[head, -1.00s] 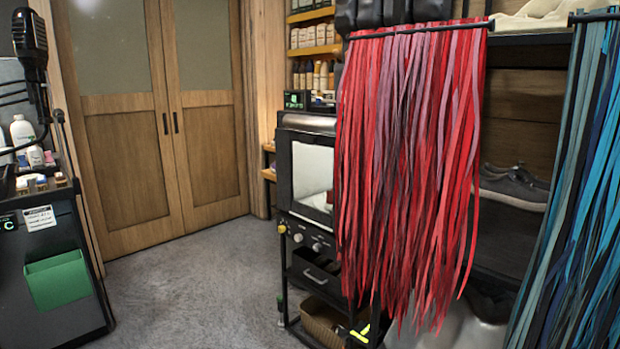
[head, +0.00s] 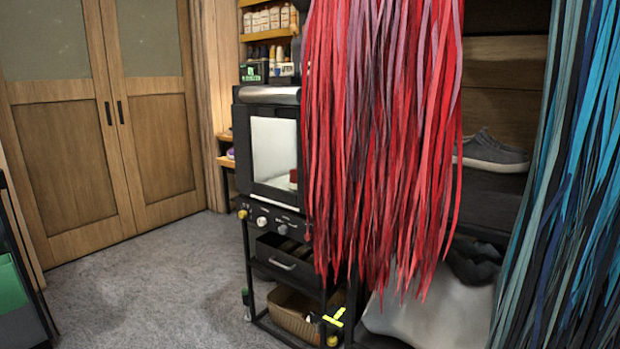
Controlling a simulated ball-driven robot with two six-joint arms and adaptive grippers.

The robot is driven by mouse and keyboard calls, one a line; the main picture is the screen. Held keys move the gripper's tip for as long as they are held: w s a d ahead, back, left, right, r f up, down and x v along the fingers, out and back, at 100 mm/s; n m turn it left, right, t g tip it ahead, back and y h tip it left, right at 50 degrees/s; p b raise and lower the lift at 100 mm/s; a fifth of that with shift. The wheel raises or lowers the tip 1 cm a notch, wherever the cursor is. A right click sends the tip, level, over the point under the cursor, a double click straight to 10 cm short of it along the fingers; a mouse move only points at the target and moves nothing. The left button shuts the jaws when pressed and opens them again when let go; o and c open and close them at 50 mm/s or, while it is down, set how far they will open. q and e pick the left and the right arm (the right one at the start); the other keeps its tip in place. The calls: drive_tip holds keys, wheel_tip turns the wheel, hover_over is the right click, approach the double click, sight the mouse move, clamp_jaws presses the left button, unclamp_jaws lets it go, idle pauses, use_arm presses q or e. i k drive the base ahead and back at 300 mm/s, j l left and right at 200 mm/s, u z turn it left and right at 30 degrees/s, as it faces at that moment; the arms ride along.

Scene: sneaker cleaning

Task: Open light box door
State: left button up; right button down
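The light box (head: 268,97) is a black cabinet with a silver top edge, on a black stand left of centre. Its front has a pale window (head: 274,152) in a dark frame, and something reddish shows inside at the lower right. The door looks closed, though its right part is hidden behind hanging red strips. Knobs (head: 262,221) sit on a panel below the window. Neither of my grippers is in view.
Red strips (head: 385,130) hang in front of the box's right side; blue strips (head: 570,200) hang at the right. Below the box are a drawer (head: 285,257) and a basket (head: 293,312). A grey shoe (head: 490,152) rests on a shelf. Grey floor (head: 160,285) is clear at left.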

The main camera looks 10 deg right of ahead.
sight(242, 114)
drive_tip(key=i+j+z, duration=0.1)
drive_tip(key=i+j, duration=0.65)
drive_tip(key=i+j+z, duration=0.15)
drive_tip(key=i+j, duration=0.25)
drive_tip(key=j, duration=0.15)
drive_tip(key=i+j+z, duration=0.1)
drive_tip(key=i+j, duration=0.25)
drive_tip(key=j, duration=0.15)
drive_tip(key=i+j, duration=0.35)
drive_tip(key=j, duration=0.15)
drive_tip(key=z, duration=0.05)
